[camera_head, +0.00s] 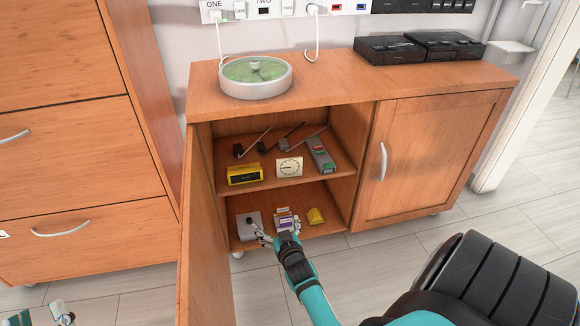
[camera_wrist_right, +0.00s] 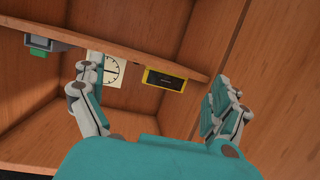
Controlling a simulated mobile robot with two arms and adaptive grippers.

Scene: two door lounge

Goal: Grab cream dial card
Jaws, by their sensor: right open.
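The cream dial card (camera_head: 289,167) stands upright on the middle shelf of the open cabinet, its round black dial facing out. In the right wrist view the card (camera_wrist_right: 112,71) shows near the left finger, which partly covers it. My right gripper (camera_head: 277,229) is open and empty at the cabinet opening, lower than the card and apart from it in the head view. It also shows in the right wrist view (camera_wrist_right: 155,80), fingers spread wide. My left gripper (camera_head: 42,315) is at the bottom left, partly cut off, its fingers apart.
A yellow device (camera_head: 244,174) stands left of the card, a grey device (camera_head: 321,155) right of it. The open door (camera_head: 200,240) stands at the left.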

